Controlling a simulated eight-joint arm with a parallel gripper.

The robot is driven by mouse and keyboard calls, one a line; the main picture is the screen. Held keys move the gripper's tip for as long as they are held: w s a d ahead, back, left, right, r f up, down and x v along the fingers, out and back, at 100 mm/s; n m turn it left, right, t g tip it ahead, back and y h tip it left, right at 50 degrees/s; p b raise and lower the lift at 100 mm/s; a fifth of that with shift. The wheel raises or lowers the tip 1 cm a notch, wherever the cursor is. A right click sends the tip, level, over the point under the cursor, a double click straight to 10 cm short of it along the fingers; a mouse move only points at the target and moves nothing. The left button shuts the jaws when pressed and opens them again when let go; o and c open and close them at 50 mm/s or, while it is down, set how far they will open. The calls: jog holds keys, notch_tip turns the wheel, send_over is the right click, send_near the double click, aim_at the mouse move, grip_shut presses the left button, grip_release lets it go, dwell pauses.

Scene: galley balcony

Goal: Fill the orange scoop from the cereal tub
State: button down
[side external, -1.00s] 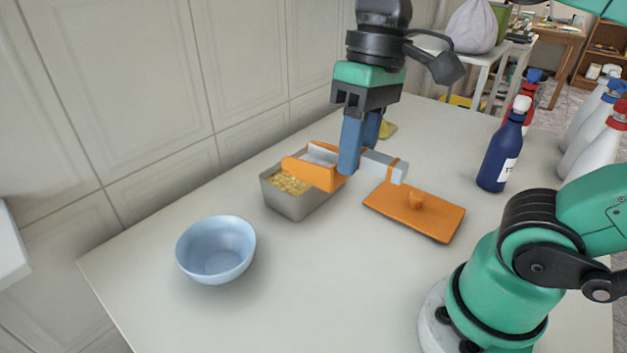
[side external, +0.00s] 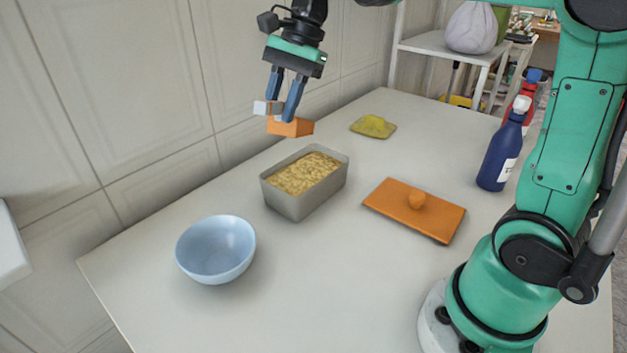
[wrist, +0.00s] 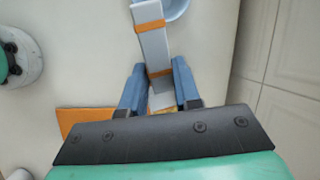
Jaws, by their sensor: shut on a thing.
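My gripper (side external: 279,109) is shut on the grey handle of the orange scoop (side external: 291,127). It holds the scoop in the air, above and behind the cereal tub as the side view shows it. The handle (wrist: 152,45) stretches away between the fingers in the wrist view, with orange bands on it. Whether the scoop holds any cereal cannot be seen. The cereal tub (side external: 298,207) is a grey, open, rectangular bin of pale yellow pieces standing on the table. Most of the scoop's bowl is hidden in the wrist view.
A light blue bowl (side external: 217,249) stands left of the tub; its rim shows in the wrist view. An orange lid with a knob (side external: 392,207) lies right of the tub. A dark blue bottle (side external: 499,155) stands right. The wall (side external: 150,80) is close behind.

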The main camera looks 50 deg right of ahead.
jog(key=shift+w+d+f+m+t, duration=0.25)
jog(key=shift+w+d+f+m, duration=0.25)
jog(key=shift+f, duration=1.15)
jog(key=shift+w+d+f+m+t, duration=0.3)
jog(key=shift+w+f+m, duration=0.35)
jog(key=shift+f, duration=1)
jog(key=shift+w+d+f+m+t, duration=0.15)
jog(key=shift+w+d+f+m, duration=0.45)
jog(key=shift+f, duration=1.05)
jog(key=shift+s+a+f, duration=0.1)
jog(key=shift+a+f, duration=0.05)
jog(key=shift+f, duration=0.25)
jog(key=shift+d+f, duration=0.15)
jog(key=shift+d, duration=1.45)
dwell(1.0)
